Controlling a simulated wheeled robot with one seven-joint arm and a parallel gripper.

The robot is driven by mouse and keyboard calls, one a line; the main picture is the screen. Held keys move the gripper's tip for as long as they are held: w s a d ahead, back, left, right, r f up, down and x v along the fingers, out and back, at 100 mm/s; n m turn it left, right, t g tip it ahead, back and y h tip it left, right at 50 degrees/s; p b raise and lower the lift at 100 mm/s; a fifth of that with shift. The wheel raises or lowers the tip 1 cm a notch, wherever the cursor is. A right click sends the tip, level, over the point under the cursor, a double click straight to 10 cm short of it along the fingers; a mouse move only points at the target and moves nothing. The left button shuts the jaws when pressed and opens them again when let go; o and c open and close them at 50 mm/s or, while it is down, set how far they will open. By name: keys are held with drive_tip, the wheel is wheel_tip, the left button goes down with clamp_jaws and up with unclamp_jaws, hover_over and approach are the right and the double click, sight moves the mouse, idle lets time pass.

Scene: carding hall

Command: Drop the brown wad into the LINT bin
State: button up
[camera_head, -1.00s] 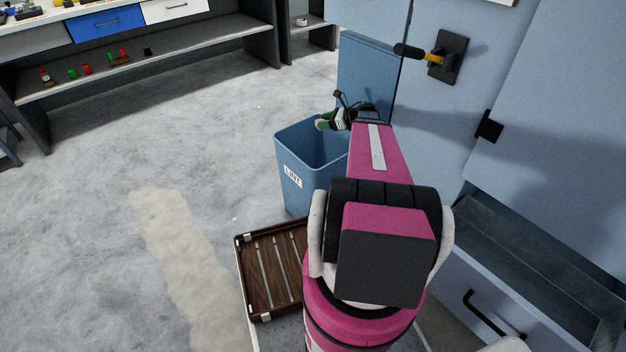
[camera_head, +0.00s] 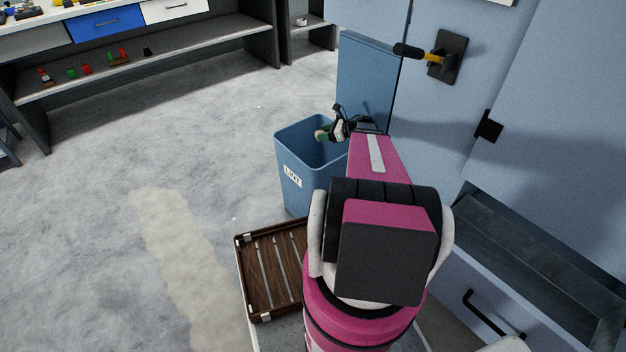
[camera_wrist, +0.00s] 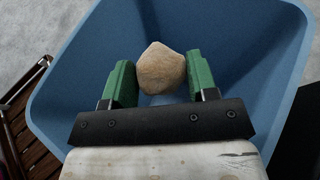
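The brown wad (camera_wrist: 162,70) is a pale tan, rounded lump between the green fingertips of my gripper (camera_wrist: 161,78) in the wrist view, touching both sides. The blue LINT bin (camera_head: 300,175) stands on the floor, open at the top, with a white label on its front. My gripper (camera_head: 324,134) is over the bin's opening in the head view, towards its right side. The wad cannot be made out there. In the wrist view the bin's blue walls (camera_wrist: 85,60) surround the wad and fingers. The bin's floor is partly hidden by the wad and gripper.
A brown slatted tray (camera_head: 241,262) lies in front of the bin. A blue cabinet with a black-and-yellow handle (camera_head: 425,56) rises at right, with a grey trough (camera_head: 520,250) below. A workbench (camera_head: 200,45) stands at back left. The floor at left is clear.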

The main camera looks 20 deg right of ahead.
drive_tip(key=o, duration=0.5)
drive_tip(key=shift+r, duration=0.1)
drive_tip(key=shift+r, duration=0.3)
drive_tip(key=r, duration=0.4)
drive_tip(key=shift+s+a, duration=0.15)
drive_tip(key=shift+a, duration=0.1)
drive_tip(key=s+a+r, duration=0.2)
drive_tip(key=a+r, duration=0.4)
drive_tip(key=a, duration=0.4)
drive_tip(key=shift+s+a+r, duration=0.15)
drive_tip(key=shift+s+a, duration=0.1)
drive_tip(key=shift+a, duration=0.15)
